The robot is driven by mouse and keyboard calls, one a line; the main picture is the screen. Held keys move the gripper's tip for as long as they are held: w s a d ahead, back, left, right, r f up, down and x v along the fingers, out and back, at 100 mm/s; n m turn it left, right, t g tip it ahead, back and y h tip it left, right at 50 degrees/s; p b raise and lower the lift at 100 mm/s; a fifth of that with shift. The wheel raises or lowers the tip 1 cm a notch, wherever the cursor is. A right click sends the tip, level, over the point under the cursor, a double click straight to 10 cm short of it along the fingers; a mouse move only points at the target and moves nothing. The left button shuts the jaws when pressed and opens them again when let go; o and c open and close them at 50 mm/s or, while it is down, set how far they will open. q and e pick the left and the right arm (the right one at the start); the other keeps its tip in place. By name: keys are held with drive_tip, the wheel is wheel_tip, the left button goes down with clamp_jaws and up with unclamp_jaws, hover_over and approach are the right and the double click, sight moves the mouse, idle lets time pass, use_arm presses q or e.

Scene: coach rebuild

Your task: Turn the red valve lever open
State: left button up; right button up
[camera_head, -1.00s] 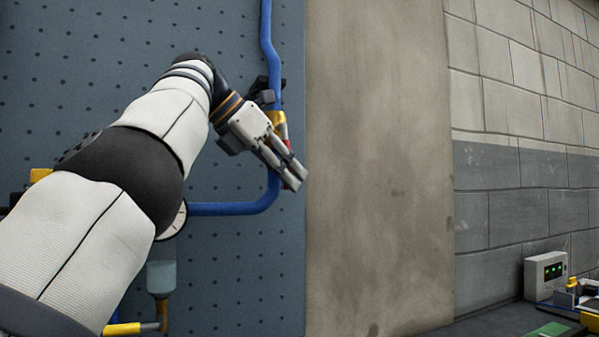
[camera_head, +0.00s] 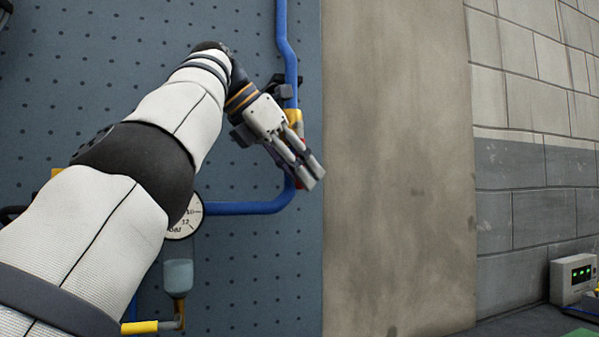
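The valve has a yellow body (camera_head: 293,117) on the blue pipe, near the right edge of the perforated blue-grey panel. Only slivers of its red lever (camera_head: 299,130) show, beside and behind my fingers. My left gripper (camera_head: 313,178) is at the lever, with its fingers pointing down and right across the pipe. The two fingers lie close together. They cover most of the lever, so I cannot tell whether they grip it. My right gripper is not in view.
The blue pipe (camera_head: 245,208) bends left below the valve to a round gauge (camera_head: 184,218), partly behind my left arm. A clear cup (camera_head: 178,275) hangs below it. A bare concrete strip (camera_head: 400,170) lies right of the panel. A grey box with green lights (camera_head: 573,278) stands lower right.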

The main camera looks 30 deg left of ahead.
use_arm(q)
drive_tip(key=shift+f, duration=0.1)
drive_tip(key=shift+s+a+r, duration=0.1)
drive_tip(key=shift+r, duration=0.15)
drive_tip(key=s+a, duration=0.6)
drive_tip(key=s, duration=0.5)
drive_tip(key=shift+r, duration=0.2)
